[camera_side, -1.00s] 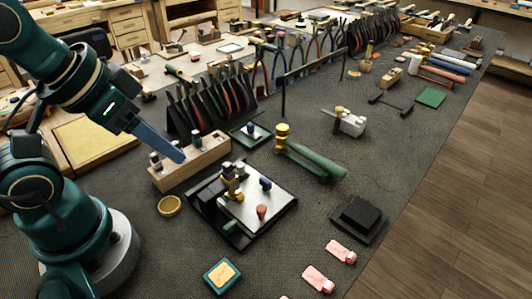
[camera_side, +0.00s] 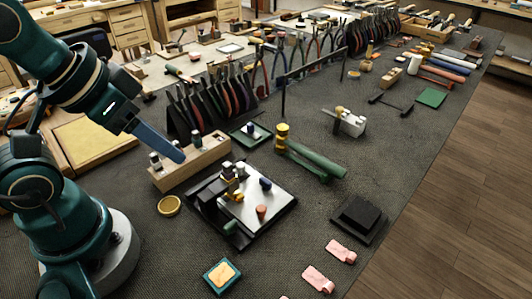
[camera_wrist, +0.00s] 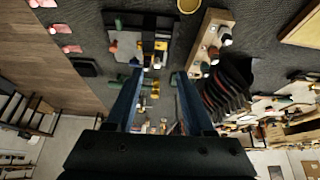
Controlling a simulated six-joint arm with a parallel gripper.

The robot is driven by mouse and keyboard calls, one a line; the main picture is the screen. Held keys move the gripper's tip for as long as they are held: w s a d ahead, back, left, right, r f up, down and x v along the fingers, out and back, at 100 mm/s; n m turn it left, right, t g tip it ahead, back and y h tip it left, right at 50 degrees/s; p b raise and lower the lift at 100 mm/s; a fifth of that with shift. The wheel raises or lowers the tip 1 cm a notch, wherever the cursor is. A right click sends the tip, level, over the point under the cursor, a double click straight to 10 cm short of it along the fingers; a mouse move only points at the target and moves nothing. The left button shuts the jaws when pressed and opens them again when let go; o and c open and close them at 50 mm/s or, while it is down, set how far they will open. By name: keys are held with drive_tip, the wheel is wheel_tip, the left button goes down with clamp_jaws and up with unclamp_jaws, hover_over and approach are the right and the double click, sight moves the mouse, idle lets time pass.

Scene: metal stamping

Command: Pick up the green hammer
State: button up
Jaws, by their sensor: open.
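The green hammer (camera_side: 318,162) lies on the dark mat in the middle of the side view. Its head end is yellow and stands toward the left, and its green handle runs to the right. My gripper (camera_side: 181,157) is at the left of the side view, above the wooden block and well apart from the hammer. In the wrist view, its two long blue fingers (camera_wrist: 160,76) are spread with a gap between them and nothing held.
A wooden block (camera_side: 206,162) with metal pieces sits under my gripper. A metal plate fixture (camera_side: 243,213) stands in front of the hammer. A plier rack (camera_side: 180,122) is behind the block. A black block (camera_side: 358,217) and pink pieces (camera_side: 341,251) lie to the front right.

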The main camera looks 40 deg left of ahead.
drive_tip(key=shift+c, duration=0.8)
